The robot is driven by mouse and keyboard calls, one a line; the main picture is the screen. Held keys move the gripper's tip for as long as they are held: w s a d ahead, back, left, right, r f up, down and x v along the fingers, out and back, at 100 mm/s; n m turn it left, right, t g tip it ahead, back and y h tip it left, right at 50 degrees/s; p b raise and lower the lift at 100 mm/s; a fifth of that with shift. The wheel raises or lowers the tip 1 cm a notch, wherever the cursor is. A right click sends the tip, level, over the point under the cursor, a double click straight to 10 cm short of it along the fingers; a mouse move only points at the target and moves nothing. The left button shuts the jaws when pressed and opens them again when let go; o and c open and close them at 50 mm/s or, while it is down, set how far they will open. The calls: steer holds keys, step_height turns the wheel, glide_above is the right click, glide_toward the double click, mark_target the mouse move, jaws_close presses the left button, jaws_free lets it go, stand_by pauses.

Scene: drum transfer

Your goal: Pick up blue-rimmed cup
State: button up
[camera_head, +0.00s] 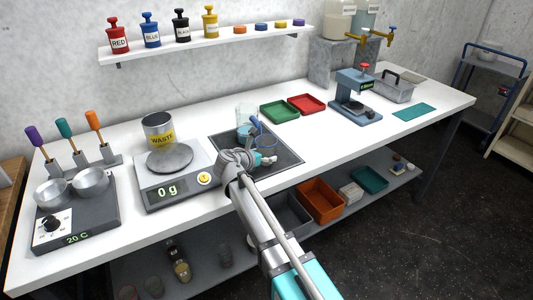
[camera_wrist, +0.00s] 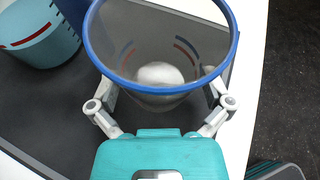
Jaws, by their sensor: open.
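The blue-rimmed cup (camera_head: 266,142) is clear and stands on the dark mat (camera_head: 286,166) on the bench. In the wrist view the cup (camera_wrist: 160,60) fills the upper middle, its blue rim towards the camera and coloured marks on its wall. My gripper (camera_wrist: 160,92) is open, with one finger on each side of the cup's near part. I cannot tell whether the fingers touch the wall. In the head view my gripper (camera_head: 262,158) is at the cup, partly hiding its lower part.
Green (camera_head: 280,112) and red (camera_head: 306,104) trays lie behind right. The bench's front edge is near.

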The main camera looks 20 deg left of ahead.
mark_target(260, 148)
steer(key=shift+d, duration=0.1)
steer(key=c, duration=0.5)
steer(key=shift+r, duration=0.15)
step_height(260, 148, up, 3)
steer(key=p, duration=0.3)
steer(key=shift+s+a+r+p, duration=1.15)
steer(key=shift+s+r+p, duration=0.5)
steer(key=shift+s, duration=0.4)
steer(key=shift+s+a+r+p, duration=1.15)
steer(key=shift+s+r+p, duration=0.5)
steer(key=shift+s, duration=0.4)
steer(key=shift+s+a+r+p, duration=1.15)
steer(key=shift+s+r+p, duration=0.5)
steer(key=shift+s, duration=0.4)
steer(key=shift+f, duration=0.1)
